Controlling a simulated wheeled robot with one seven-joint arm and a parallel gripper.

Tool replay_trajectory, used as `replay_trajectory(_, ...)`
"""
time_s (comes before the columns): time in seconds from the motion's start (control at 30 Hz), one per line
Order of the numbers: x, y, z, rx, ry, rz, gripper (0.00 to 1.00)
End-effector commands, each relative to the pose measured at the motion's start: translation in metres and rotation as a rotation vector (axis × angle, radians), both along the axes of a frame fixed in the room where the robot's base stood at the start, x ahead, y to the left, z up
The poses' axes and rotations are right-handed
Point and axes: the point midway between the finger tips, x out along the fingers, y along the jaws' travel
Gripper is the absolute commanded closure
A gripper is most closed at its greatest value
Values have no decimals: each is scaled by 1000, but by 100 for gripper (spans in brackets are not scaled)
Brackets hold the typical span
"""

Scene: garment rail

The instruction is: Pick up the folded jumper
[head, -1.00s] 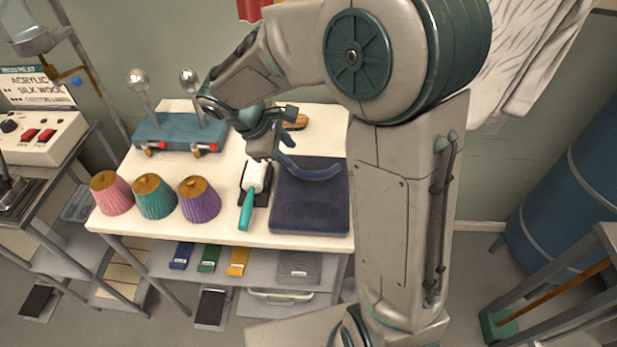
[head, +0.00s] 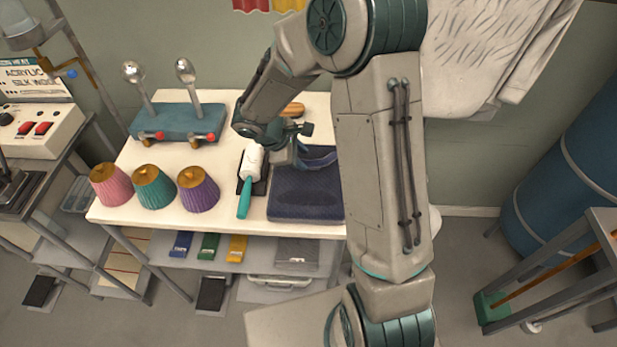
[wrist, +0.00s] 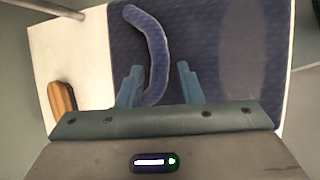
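The folded jumper, a dark navy pad (head: 300,200), lies flat on the right part of the white table. A lighter blue curved band runs across its top, partly hidden by my arm in the head view. In the wrist view the jumper (wrist: 230,60) fills the right side, and the band (wrist: 152,40) curves down toward my fingers. My gripper (wrist: 158,78) is open above the jumper, with the lower part of the band showing between its two blue fingers. I cannot tell whether the fingers touch the band. In the head view my gripper (head: 298,150) is over the jumper's far left part.
A white roller with teal handle (head: 244,198) lies close left of the jumper. Pink, teal and purple pleated shades (head: 198,190) stand further left. A teal stand with two metal spoon shapes (head: 178,122) is behind. A wooden brush (head: 293,109) lies beyond my gripper.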

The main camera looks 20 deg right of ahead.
Motion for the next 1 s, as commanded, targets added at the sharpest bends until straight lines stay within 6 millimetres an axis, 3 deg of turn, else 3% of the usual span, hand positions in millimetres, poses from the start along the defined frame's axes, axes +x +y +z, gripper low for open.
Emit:
replay_trajectory(0.2,4,-12,-20,1,0,-1,67)
replay_trajectory(0.47,5,-14,-23,1,-2,0,67)
replay_trajectory(0.5,5,-13,-23,1,-2,0,70)
replay_trajectory(0.6,4,-13,-23,1,-2,0,98)
replay_trajectory(0.63,4,-13,-23,1,-2,0,100)
replay_trajectory(1.0,5,-14,-22,0,-4,0,100)
